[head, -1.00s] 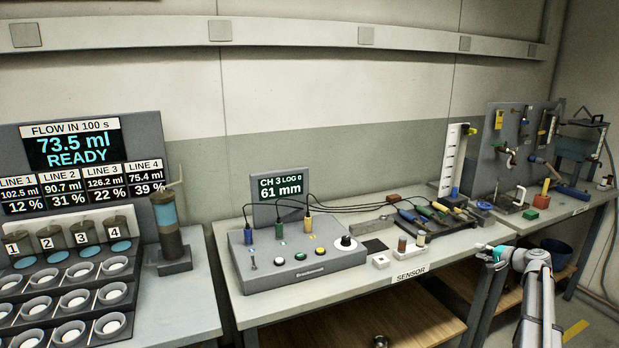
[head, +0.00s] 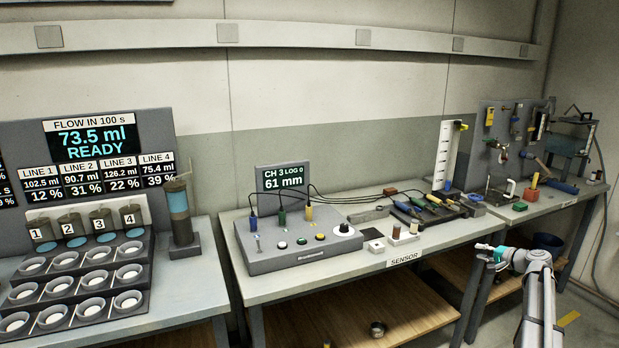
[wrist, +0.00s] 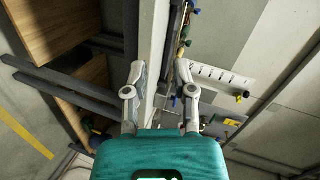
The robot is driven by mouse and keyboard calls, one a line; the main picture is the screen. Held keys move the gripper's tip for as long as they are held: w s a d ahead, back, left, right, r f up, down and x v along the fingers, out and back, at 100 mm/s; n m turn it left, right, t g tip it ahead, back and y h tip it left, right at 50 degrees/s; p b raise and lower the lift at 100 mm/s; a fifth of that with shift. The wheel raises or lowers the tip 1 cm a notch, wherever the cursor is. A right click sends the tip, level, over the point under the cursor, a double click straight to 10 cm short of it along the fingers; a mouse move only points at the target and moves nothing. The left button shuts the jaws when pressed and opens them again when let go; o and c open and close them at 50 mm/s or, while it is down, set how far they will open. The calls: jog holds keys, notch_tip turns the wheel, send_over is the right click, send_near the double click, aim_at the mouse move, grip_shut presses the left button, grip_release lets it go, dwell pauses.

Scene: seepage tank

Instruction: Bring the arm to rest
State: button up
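My arm (head: 538,290) shows at the lower right of the head view, bent at a joint in front of the sensor bench. My gripper (head: 484,250) is at its left end, in front of the bench's front edge, and looks small there. In the wrist view my gripper (wrist: 159,68) has its two fingers apart, with nothing held between them. The edge of a bench shows in the background between the fingers.
The sensor bench (head: 290,288) carries a grey control box (head: 290,258), a display (head: 282,186) reading 61 mm, and a tool tray (head: 455,211). A flow panel (head: 95,145) with several cups stands left. Wooden lower shelves (head: 400,310) lie under the bench.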

jog(key=s+a+f+n+g, duration=0.2)
jog(key=s+a, duration=0.1)
jog(key=a, duration=0.5)
jog(key=s+a+f+n+g, duration=0.1)
jog(key=s+a+f+g, duration=0.2)
jog(key=a, duration=0.5)
jog(key=s+a+f+n+g, duration=0.2)
jog(key=s+a, duration=0.2)
jog(key=a, duration=0.5)
jog(key=s+a+f+n+g+h, duration=0.2)
jog(key=s+a, duration=0.4)
jog(key=s, duration=0.1)
jog(key=s+a+f+n+g+h, duration=0.1)
jog(key=s+a+f+n+g, duration=0.15)
jog(key=s+a, duration=0.5)
jog(key=s+a+f+n+g+h, duration=0.1)
jog(key=s+a+h, duration=0.25)
jog(key=s, duration=0.65)
notch_tip(320, 180, up, 13)
jog(key=d+p, duration=0.1)
jog(key=p, duration=1.1)
jog(key=shift+w+f+p, duration=0.15)
jog(key=shift+f+p, duration=0.05)
jog(key=shift+p, duration=0.2)
jog(key=shift+d, duration=0.1)
